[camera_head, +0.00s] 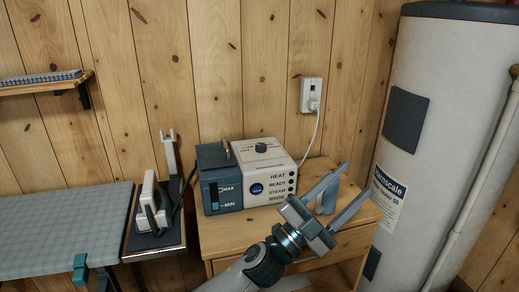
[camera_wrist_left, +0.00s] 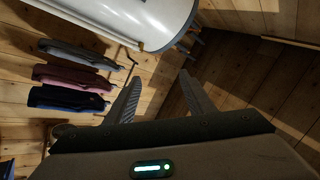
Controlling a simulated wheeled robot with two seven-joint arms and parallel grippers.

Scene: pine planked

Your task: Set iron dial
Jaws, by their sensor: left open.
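The iron station is a white box (camera_head: 268,178) with a blue-grey water tank (camera_head: 217,185) on its left side, standing on a wooden cabinet. A dark round dial (camera_head: 261,147) sits on top of the white box. Its front carries a blue round button and the words HEAT, READY, STEAM and RINSE. The white iron (camera_head: 150,200) stands on a dark rest to the left. My left gripper (camera_head: 362,176) is open and empty, right of the station and apart from the dial. Its fingers also show in the left wrist view (camera_wrist_left: 160,78). The dial's marks are too small to read.
A cord runs to a wall socket (camera_head: 311,95). A tall white tank (camera_head: 435,110) stands right. A grey ironing board (camera_head: 60,235) lies left. Folded or hanging clothes (camera_wrist_left: 72,77) show in the wrist view.

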